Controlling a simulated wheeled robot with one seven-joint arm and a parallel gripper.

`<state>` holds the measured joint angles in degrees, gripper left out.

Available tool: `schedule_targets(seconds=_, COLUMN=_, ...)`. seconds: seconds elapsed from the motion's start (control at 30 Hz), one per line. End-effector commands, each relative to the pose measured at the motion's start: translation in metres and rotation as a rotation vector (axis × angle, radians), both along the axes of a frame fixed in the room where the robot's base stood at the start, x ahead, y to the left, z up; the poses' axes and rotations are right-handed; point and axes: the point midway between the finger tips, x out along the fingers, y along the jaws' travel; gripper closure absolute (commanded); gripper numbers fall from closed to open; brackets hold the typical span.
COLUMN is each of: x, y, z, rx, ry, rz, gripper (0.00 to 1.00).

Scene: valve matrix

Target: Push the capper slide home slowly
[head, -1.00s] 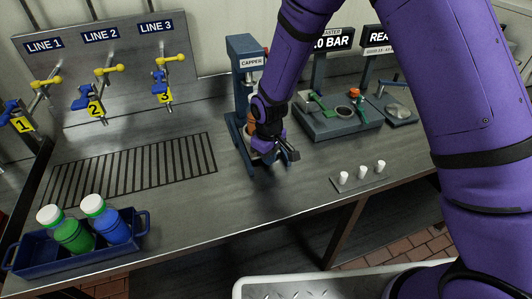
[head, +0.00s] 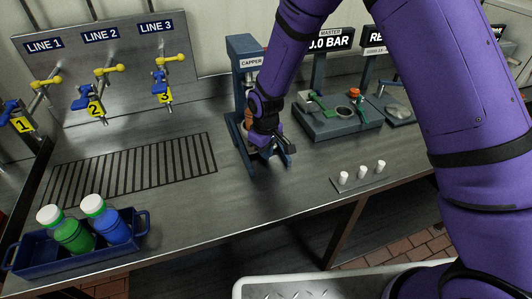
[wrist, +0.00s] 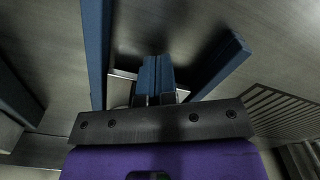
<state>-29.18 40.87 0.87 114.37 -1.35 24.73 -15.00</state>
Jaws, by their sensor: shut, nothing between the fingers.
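The blue capper (head: 244,62), labelled CAPPER, stands at the back middle of the bench with two blue base rails reaching forward. My gripper (head: 287,146) is low at its front, close above the rails and partly covering them. In the wrist view my fingers (wrist: 156,80) are together and empty, between the blue rails (wrist: 95,50). A pale plate edge shows beside the fingertips; I cannot tell whether it is the slide or whether they touch it. The slide is mostly hidden by my wrist in the head view.
A blue crate (head: 24,262) with green and blue bottles is at front left. Several small white caps sit on a strip (head: 350,187) at right. A test fixture (head: 318,124) stands right of the capper. Valves are on the back panel. The bench front centre is clear.

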Motion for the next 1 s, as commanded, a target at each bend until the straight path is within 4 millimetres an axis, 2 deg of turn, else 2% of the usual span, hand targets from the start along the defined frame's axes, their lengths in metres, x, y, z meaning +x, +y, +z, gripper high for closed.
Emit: schedule_targets(seconds=1.0, x=0.027, y=0.007, z=0.001, rx=0.001, ry=-0.002, rz=-0.002, gripper=1.0)
